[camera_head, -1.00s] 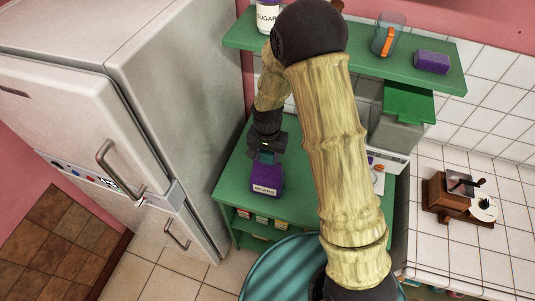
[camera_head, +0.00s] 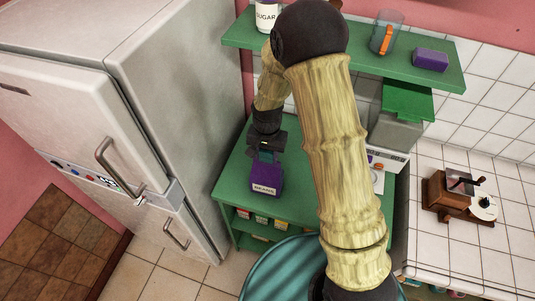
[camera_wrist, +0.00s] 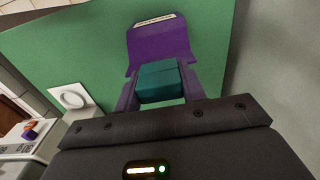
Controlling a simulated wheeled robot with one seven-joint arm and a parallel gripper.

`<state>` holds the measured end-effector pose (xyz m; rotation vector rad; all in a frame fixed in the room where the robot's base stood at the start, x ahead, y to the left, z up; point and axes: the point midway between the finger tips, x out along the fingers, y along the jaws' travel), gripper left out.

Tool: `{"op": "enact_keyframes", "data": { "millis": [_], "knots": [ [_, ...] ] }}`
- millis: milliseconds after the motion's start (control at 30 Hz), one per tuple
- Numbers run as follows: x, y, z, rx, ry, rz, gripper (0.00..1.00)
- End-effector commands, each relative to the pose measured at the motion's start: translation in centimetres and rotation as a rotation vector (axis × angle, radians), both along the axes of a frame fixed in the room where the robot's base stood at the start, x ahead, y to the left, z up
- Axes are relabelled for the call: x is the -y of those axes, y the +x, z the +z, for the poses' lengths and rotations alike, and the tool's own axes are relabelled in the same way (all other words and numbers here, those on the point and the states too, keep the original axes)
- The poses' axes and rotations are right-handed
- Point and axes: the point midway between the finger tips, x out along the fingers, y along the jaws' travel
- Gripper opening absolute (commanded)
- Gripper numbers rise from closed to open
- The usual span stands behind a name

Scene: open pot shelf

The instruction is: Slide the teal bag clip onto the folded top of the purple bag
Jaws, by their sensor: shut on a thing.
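The purple bag (camera_head: 266,180), with a white label reading BEANS, stands on the green shelf unit's lower top. In the wrist view the purple bag (camera_wrist: 158,42) shows just beyond the clip. The teal clip (camera_wrist: 158,82) is held between the two fingers of my gripper (camera_wrist: 160,92), which is shut on it. In the head view my gripper (camera_head: 266,156) is right at the bag's top end. The clip overlaps the near edge of the bag in the wrist view. I cannot tell whether the folded top is inside the clip.
A green upper shelf (camera_head: 350,58) holds a sugar jar (camera_head: 267,15), a glass jug (camera_head: 388,34) and a purple box (camera_head: 431,60). A white fridge (camera_head: 150,100) stands left. A coffee grinder (camera_head: 455,195) is on the tiled counter at right. Green surface around the bag is clear.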

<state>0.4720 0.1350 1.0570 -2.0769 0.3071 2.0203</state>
Motion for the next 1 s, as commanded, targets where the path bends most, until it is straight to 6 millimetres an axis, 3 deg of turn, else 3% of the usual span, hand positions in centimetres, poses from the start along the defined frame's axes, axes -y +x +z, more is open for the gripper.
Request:
{"op": "enact_keyframes", "data": {
  "millis": [33, 733, 767, 867, 1000],
  "knots": [
    [0.19, -1.01, -1.76, -0.032, -0.008, -0.001, 0.19],
    [0.1, -1.0, -2.44, -0.03, -0.006, -0.001, 0.19],
    [0.1, -1.0, -2.45, -0.03, -0.006, -0.001, 0.44],
    [0.13, -0.99, -2.46, -0.03, -0.006, -0.001, 0.64],
    [0.27, -0.97, -2.48, -0.031, -0.008, -0.001, 0.66]
  ]
}}
